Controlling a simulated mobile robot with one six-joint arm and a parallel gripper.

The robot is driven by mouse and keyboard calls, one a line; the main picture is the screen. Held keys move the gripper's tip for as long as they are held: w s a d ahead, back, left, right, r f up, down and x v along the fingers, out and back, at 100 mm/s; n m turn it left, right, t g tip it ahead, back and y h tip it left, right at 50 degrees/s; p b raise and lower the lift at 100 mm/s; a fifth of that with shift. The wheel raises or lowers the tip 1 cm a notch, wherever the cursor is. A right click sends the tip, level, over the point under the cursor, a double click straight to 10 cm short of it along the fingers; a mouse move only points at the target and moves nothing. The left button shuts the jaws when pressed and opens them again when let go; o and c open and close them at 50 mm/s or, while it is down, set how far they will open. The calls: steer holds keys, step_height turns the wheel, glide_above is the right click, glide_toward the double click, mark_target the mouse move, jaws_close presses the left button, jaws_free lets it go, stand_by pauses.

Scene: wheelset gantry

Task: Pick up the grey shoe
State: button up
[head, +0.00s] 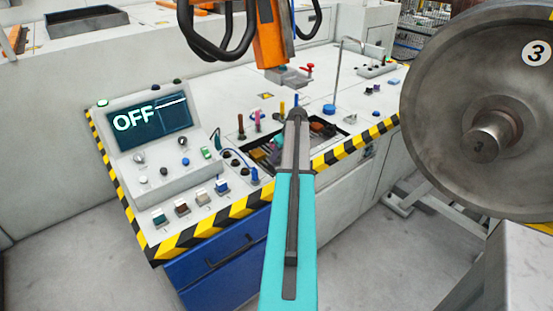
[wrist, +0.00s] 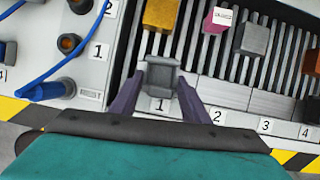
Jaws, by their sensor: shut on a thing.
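My gripper (wrist: 160,84) is shut on a grey piece (wrist: 160,73), which I take to be the grey shoe; its dark fingers press on both sides of it. The piece is over the slotted tray (wrist: 204,91), at the place marked 1. I cannot tell whether it still touches the tray. In the head view my gripper (head: 297,114) reaches over the console opening, and the arm hides the held piece. A second, darker grey block (wrist: 253,39) stands further right in the tray.
A yellow block (wrist: 161,14), a pink block (wrist: 217,19) and a brown block (wrist: 312,61) stand in the tray. A blue cable (wrist: 68,52) and sockets lie left. In the head view an orange tool (head: 268,36) hangs above, and a large wheel (head: 455,75) stands right.

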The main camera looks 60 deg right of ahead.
steer(key=shift+r, duration=0.1)
steer(key=shift+r+b, duration=0.5)
steer(key=shift+r, duration=0.9)
steer(key=s+a+r+b, duration=0.2)
steer(key=s+a, duration=0.2)
steer(key=s, duration=1.1)
steer(key=shift+s+b, duration=0.25)
steer(key=shift+b, duration=0.1)
steer(key=shift+s, duration=0.1)
